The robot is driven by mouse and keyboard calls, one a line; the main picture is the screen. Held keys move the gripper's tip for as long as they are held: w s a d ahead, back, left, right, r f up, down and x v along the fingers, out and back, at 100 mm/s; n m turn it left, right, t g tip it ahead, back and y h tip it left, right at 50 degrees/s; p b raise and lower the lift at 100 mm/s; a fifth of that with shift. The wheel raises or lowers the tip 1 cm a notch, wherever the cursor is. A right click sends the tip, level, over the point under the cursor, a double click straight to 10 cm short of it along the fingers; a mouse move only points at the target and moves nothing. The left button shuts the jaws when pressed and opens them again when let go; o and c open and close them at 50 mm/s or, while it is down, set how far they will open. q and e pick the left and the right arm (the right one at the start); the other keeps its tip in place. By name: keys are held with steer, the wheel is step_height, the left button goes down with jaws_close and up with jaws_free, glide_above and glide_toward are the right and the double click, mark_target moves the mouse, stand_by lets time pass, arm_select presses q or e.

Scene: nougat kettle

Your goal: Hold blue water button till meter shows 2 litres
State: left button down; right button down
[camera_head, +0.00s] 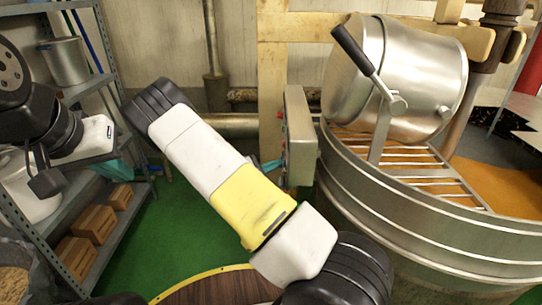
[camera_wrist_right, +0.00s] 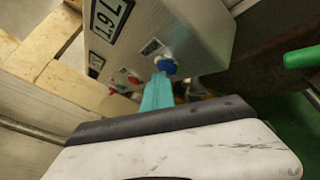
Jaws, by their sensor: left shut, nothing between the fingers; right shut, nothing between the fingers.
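The steel control box (camera_head: 300,140) stands on a wooden post beside the vat. In the right wrist view the control box (camera_wrist_right: 190,30) fills the top, and its meter (camera_wrist_right: 112,22) appears upside down and seems to read 1.9 L. The blue button (camera_wrist_right: 168,66) is on the box's face. My right gripper (camera_wrist_right: 160,78), with teal fingers, is shut and empty, its tips at the blue button and seemingly touching it. How far the button is pressed cannot be told. In the head view my right gripper (camera_head: 268,165) is partly hidden behind my arm. My left gripper (camera_head: 112,168) is shut and empty by the shelf.
A tilted steel kettle (camera_head: 400,80) with a lever rests over the round slatted vat (camera_head: 420,215). A metal shelf (camera_head: 115,225) with boxes stands at left. Green floor lies between.

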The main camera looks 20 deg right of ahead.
steer(key=shift+w+a, duration=0.2)
steer(key=shift+a, duration=0.45)
steer(key=shift+a, duration=0.1)
steer(key=a, duration=0.2)
steer(key=w+a, duration=0.1)
steer(key=a, duration=0.1)
steer(key=shift+w+a, duration=0.2)
steer(key=shift+a, duration=0.15)
